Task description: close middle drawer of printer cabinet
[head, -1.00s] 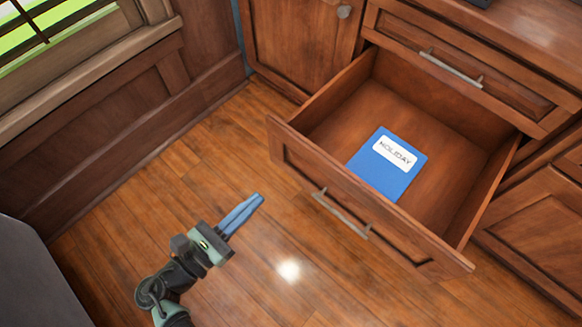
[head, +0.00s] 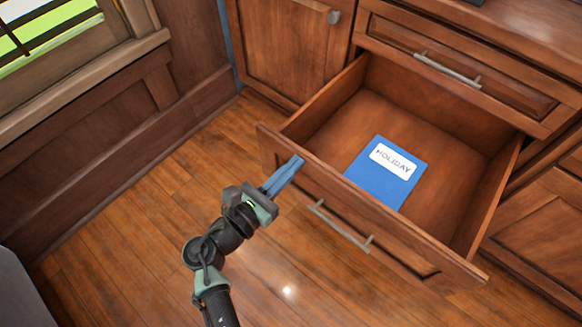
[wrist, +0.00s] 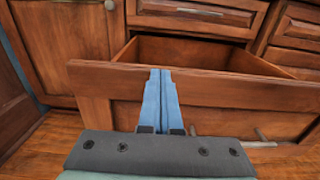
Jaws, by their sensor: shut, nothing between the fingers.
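The middle drawer (head: 381,222) of the wood cabinet is pulled far out, its front panel facing me, with a metal bar handle (head: 338,226). It also shows in the wrist view (wrist: 240,98). A blue folder (head: 378,185) with a white "HOLIDAY" label lies inside it. My gripper (head: 298,160) is shut and empty, its blue fingers at the left part of the drawer front, above and left of the handle. In the wrist view the fingertips (wrist: 160,72) overlap the panel's top edge; I cannot tell whether they touch it.
Above is a shut drawer (head: 455,68) with a bar handle. A cabinet door (head: 285,45) with a round knob stands left of the open drawer. A panelled wall (head: 110,130) with a window runs along the left. The floor (head: 130,215) between is clear.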

